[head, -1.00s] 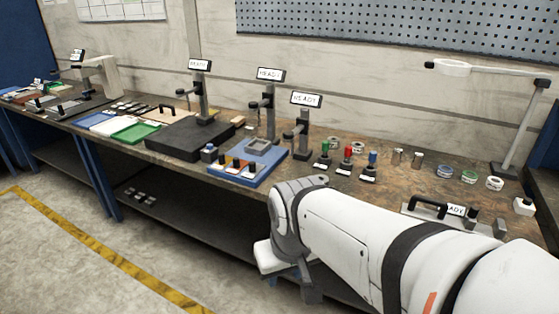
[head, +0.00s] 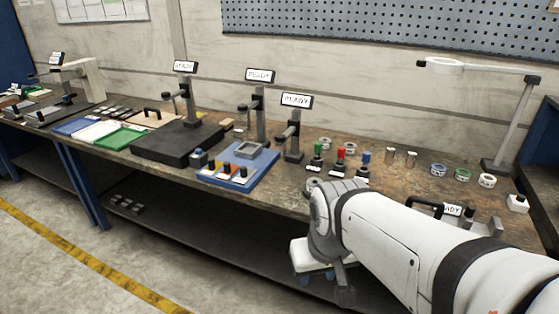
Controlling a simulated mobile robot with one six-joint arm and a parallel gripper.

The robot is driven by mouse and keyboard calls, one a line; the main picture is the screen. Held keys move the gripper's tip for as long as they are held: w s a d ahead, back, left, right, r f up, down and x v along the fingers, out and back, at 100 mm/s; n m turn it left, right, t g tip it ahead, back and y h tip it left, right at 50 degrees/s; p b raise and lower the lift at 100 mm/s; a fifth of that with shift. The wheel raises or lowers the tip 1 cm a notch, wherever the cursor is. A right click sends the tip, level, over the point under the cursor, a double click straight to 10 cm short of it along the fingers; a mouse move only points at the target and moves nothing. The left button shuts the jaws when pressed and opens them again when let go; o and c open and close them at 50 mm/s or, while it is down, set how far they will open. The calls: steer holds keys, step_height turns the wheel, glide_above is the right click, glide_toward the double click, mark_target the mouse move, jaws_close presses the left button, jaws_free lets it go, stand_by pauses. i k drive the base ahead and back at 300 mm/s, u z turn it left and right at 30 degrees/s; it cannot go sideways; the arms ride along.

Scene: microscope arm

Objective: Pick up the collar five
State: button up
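I cannot tell which thing is collar five, because no number is legible. Ring-shaped parts stand on the bench: one with a blue top (head: 438,170), one with a green top (head: 462,175) and a pale one (head: 487,181). Two small metal cylinders (head: 390,154) (head: 411,159) stand left of them. Two more small round parts (head: 325,143) (head: 350,148) lie behind the colour-topped tools. My gripper (head: 345,292) hangs low in front of the bench edge, apart from all of these. Its fingers are mostly hidden by my wrist.
Tools with green (head: 318,149), red (head: 340,152) and blue (head: 365,158) tops stand mid-bench. Posts with READY signs (head: 296,101) rise behind a blue tray (head: 262,167). A lamp arm (head: 513,122) stands at right. My arm covers the front right edge.

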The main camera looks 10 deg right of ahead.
mark_target(311, 183)
steer(key=u, duration=0.05)
steer(key=i, duration=0.95)
steer(key=z, duration=0.1)
